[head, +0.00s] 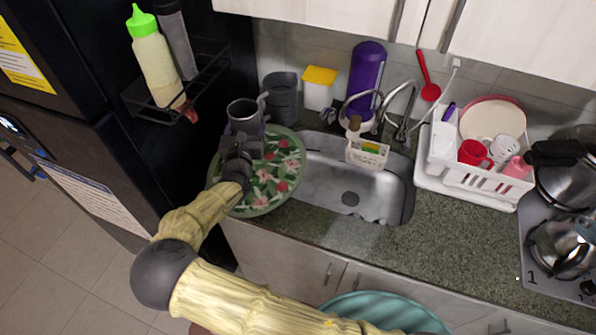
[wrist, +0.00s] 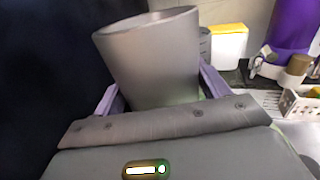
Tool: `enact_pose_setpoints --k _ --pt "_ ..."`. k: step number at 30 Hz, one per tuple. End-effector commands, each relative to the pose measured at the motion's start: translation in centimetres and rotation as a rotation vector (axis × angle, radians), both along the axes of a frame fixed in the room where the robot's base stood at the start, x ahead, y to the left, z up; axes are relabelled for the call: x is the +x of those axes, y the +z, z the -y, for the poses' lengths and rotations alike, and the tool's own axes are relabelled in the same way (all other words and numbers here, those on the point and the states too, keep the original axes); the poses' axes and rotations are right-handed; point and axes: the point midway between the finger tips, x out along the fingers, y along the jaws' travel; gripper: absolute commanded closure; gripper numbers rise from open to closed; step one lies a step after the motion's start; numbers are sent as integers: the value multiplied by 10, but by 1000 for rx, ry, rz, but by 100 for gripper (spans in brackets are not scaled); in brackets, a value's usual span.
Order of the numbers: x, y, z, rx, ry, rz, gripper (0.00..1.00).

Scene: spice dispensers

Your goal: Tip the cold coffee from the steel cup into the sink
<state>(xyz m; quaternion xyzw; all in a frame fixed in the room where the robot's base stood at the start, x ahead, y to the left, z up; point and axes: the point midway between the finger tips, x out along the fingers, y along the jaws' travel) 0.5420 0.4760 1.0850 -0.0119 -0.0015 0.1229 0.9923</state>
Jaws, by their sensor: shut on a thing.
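The steel cup (head: 244,112) is grey and upright, above the far left part of the floral tray at the left of the sink. It also fills the middle of the wrist view (wrist: 150,62). My gripper (head: 247,135) is shut on it, with a purple finger on each side of the cup in the wrist view. The inside of the cup is mostly hidden, so I cannot see the coffee. The steel sink (head: 340,183) lies to the right of the cup, its basin open, with a dark drain near the middle.
The floral tray (head: 278,180) lies on the counter and reaches the sink's left edge. A faucet (head: 402,105) and a white caddy (head: 367,156) stand at the sink's back. A yellow-lidded container (head: 319,88) and a purple bottle (head: 366,72) stand behind. A dish rack (head: 480,178) is at right.

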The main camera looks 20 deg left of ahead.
Motion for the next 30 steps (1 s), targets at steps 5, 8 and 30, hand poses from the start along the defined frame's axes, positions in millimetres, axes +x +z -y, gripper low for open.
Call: enact_pose_setpoints --k 5,8,30 --pt "0 -29 0 1 0 2 59" --pt "0 -36 0 1 0 2 59" --pt "1 -32 5 88 -2 -17 59"
